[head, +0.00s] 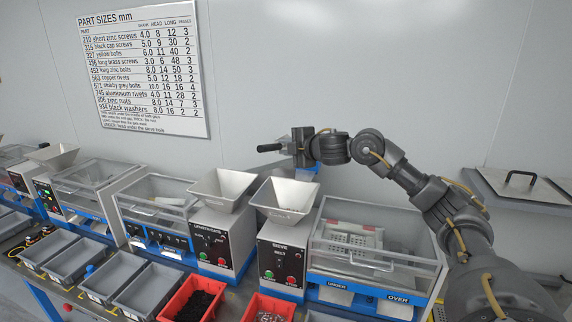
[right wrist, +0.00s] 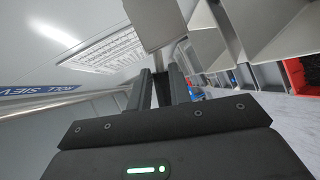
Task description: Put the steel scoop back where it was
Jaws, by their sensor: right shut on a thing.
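My right gripper (head: 299,147) is raised above the white hoppers, in front of the back wall. It is shut on the steel scoop, whose black handle (head: 268,148) sticks out to its left. In the right wrist view, a grey metal piece, seemingly the scoop's steel part (right wrist: 152,22), shows just beyond the fingertips (right wrist: 162,82). Much of the scoop is hidden by the gripper. My left gripper is out of view.
Below are two white hoppers (head: 222,188) (head: 285,196) on control boxes. A clear-lidded sieve machine (head: 372,245) stands to the right. Red bins (head: 193,300) (head: 268,308) and grey bins (head: 112,277) line the front. A shelf with a handled lid (head: 522,186) is at far right.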

